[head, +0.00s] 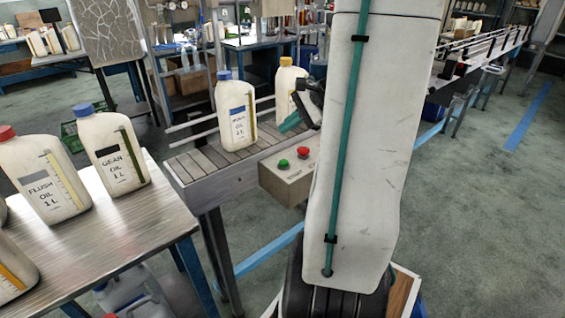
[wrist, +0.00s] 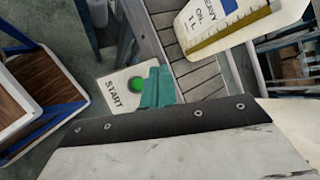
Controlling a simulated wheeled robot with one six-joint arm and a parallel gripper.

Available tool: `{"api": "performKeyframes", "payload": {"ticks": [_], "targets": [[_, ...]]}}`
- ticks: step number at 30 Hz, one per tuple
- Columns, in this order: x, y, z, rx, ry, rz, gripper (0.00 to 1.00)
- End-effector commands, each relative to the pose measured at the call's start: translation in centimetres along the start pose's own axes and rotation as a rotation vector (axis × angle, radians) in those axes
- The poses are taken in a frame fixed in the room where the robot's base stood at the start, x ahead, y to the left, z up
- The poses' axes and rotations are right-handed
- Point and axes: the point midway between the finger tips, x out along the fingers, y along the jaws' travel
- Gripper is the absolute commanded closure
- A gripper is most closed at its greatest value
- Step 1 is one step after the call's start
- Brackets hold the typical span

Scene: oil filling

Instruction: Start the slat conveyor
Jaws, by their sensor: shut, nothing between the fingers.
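The slat conveyor (head: 205,162) carries a white oil bottle with a blue cap (head: 233,112) and one with a yellow cap (head: 284,92). On its near side is a control box (head: 284,186) with a green button (head: 283,163) and a red button (head: 303,152). The wrist view shows the green button (wrist: 135,84) beside the word START. My gripper (head: 289,123) has its teal fingers shut and empty, above the conveyor's near edge and apart from the buttons. In the wrist view the fingertips (wrist: 156,84) appear just right of the green button; the red button is hidden there.
A metal table (head: 105,228) at the left holds several bottles, including flush oil (head: 38,172) and gear oil (head: 110,150). My arm hides the middle of the conveyor line. A wooden-bottomed tray (wrist: 30,88) is left in the wrist view. Open floor lies at the right.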

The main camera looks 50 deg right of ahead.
Motion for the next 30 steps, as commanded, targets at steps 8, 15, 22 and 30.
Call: {"api": "performKeyframes", "payload": {"ticks": [8,15,22,30], "targets": [[2.7,2.0,-1.9,0.003,-0.001,0.002,1.00],[4.7,3.5,-3.4,0.001,-0.001,0.002,1.00],[5.5,4.0,-4.0,-0.001,0.001,0.001,1.00],[5.5,4.1,-4.0,-0.001,0.001,0.001,1.00]]}}
